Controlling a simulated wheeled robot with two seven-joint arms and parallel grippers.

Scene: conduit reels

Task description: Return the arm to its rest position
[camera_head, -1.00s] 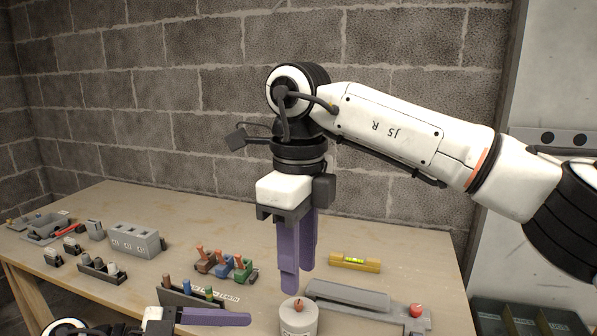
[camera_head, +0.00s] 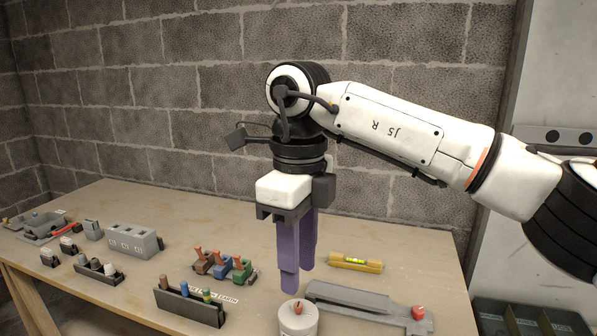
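My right gripper (camera_head: 298,282) hangs in the middle of the view with its purple fingers pointing down. Its two fingers stand apart, one nearer and one farther back, with nothing visible between them. It is above the bench, behind the grey round canister (camera_head: 298,320) with a red knob. My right arm (camera_head: 400,125) comes in from the right. My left gripper is not in view.
The wooden bench (camera_head: 190,215) bears a grey block with slots (camera_head: 133,240), coloured clamp-like parts (camera_head: 222,262), a dark rack with coloured pegs (camera_head: 188,305), a yellow level (camera_head: 355,262) and a grey long fixture (camera_head: 365,300) with a red knob. A brick wall (camera_head: 150,100) stands behind.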

